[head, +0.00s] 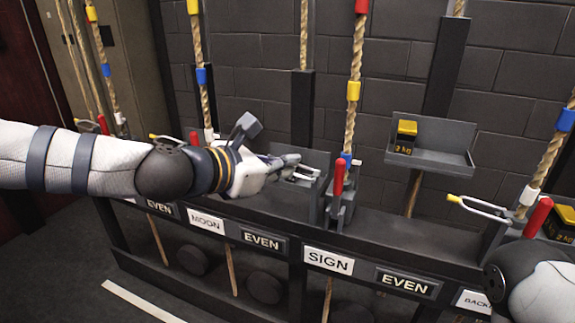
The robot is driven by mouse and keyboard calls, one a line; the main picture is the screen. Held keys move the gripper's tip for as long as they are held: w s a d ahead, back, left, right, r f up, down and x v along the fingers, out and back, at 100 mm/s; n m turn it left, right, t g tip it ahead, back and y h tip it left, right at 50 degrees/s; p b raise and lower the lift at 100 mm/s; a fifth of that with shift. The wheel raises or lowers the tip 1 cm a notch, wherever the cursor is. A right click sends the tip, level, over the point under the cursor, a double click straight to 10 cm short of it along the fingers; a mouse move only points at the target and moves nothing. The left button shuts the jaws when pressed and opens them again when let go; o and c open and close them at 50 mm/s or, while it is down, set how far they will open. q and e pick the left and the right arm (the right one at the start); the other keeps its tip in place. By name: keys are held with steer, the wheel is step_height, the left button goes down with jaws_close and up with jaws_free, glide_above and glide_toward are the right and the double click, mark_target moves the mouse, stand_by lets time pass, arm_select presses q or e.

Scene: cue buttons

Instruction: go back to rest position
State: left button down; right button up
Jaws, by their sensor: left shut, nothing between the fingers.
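My left arm (100,165) reaches across from the left at about the height of the rail. My left gripper (300,171) is shut with nothing seen in it. It is in front of a small grey holder (314,186) on the rail, left of a red lever handle (339,177). Whether the fingertips touch anything there I cannot tell. Only a dark and white part of my right arm (545,290) shows at the lower right corner; its gripper is out of the picture.
A black rail (400,232) carries red levers and labels: MOON (206,221), SIGN (328,261) and several EVEN plates. Ropes with coloured bands (354,90) rise behind it. A grey tray (443,157) holds a yellow 2 kg weight (405,136). Dark floor lies at lower left.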

arm_select(q)
steer(key=shift+f, duration=0.1)
steer(key=s+f+m+g+y+p, duration=0.1)
steer(key=s+f+m+g, duration=0.35)
steer(key=s+f, duration=0.7)
steer(key=s+f+m+g+y+p, duration=0.1)
steer(key=s+f+m+g+y, duration=0.15)
steer(key=s+f+m, duration=0.85)
steer(key=s+a+f+m+g+y, duration=0.1)
steer(key=s+a+f+m+g, duration=0.1)
steer(key=s+a, duration=0.4)
steer(key=s+a+f+m+g+y, duration=0.2)
steer(key=s+a+f+m, duration=0.2)
steer(key=s, duration=0.8)
steer(key=s+a+f+m+g+y+p, duration=0.1)
steer(key=s+a+f+m+g+y, duration=0.1)
steer(key=s+a, duration=0.6)
steer(key=shift+s+f+m, duration=0.75)
steer(key=shift+m, duration=0.2)
arm_select(e)
steer(key=shift+t, duration=0.7)
steer(key=w+r, duration=0.3)
steer(key=shift+w+r, duration=0.3)
steer(key=shift+r, duration=0.05)
